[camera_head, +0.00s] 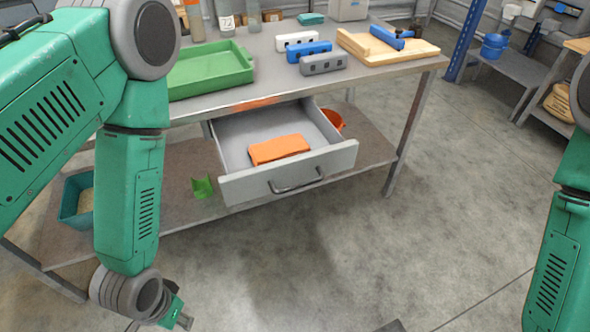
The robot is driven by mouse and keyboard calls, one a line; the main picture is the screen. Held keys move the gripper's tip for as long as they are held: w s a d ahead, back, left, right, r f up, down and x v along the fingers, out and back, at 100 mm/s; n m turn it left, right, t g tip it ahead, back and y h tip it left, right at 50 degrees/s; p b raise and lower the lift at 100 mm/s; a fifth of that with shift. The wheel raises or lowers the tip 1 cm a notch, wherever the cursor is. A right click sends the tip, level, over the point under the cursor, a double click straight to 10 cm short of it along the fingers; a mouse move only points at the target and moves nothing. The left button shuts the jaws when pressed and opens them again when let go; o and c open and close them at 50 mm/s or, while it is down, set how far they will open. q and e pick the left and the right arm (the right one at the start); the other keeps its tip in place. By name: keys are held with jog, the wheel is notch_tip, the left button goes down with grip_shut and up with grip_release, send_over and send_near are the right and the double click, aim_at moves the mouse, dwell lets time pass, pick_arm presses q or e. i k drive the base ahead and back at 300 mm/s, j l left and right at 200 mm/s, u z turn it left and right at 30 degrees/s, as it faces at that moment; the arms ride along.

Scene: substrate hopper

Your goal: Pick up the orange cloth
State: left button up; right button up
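The orange cloth (279,149) lies folded into a flat rectangle on the floor of the open grey drawer (234,133). It is whole in view, with nothing on top of it. The drawer is pulled out from under the workbench top, its handle facing me. My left gripper (183,322) hangs at the bottom edge, well below and left of the drawer, apart from the cloth. It is small and partly cut off, so its opening cannot be made out. My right arm comes down the right edge, and its gripper is out of frame.
The workbench (265,97) bears a green tray (207,85), several small blocks and a wooden board (420,50) with a blue tool. A lower shelf (362,150) holds an orange bucket (333,119) behind the drawer and a green scoop (203,187).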

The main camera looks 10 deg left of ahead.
aim_at(277, 149)
jog(key=k+j+z, duration=0.15)
jog(key=j+z, duration=0.2)
jog(key=k+j+z, duration=0.15)
jog(key=j+z, duration=0.25)
jog(key=k+j+z, duration=0.35)
jog(key=i+j, duration=0.1)
